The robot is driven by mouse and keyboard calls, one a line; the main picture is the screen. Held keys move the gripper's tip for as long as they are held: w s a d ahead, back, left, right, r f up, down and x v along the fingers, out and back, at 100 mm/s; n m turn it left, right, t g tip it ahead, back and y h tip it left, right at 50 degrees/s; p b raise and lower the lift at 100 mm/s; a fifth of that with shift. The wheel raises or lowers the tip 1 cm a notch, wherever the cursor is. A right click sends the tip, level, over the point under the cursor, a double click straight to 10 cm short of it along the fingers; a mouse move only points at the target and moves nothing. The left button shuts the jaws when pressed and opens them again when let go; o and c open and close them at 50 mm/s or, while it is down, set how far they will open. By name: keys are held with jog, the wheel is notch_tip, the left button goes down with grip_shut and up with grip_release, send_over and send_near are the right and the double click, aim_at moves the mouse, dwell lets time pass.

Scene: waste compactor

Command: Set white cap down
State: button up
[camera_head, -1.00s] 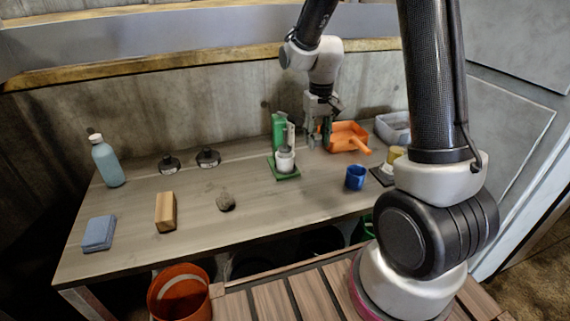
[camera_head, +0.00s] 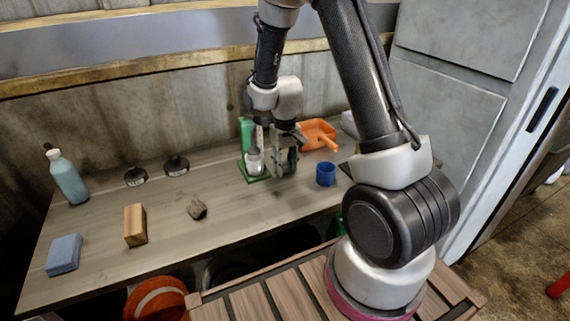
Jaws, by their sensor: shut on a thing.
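My gripper (camera_head: 284,165) points down, low over the table (camera_head: 225,222), just right of the green stand. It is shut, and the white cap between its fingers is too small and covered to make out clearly. The green stand (camera_head: 246,130) has a flat green base and holds a white cup-like part (camera_head: 255,163). The gripper is close beside this part; whether they touch cannot be told.
A blue cup (camera_head: 326,174) and an orange dustpan (camera_head: 318,134) are to the right. A wooden block (camera_head: 135,225), a stone (camera_head: 197,209), a blue sponge (camera_head: 64,255), a blue bottle (camera_head: 69,180) and two dark lids (camera_head: 176,165) are to the left. The table's front middle is clear.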

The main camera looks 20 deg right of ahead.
jog(key=o, duration=0.8)
jog(key=shift+c, duration=0.2)
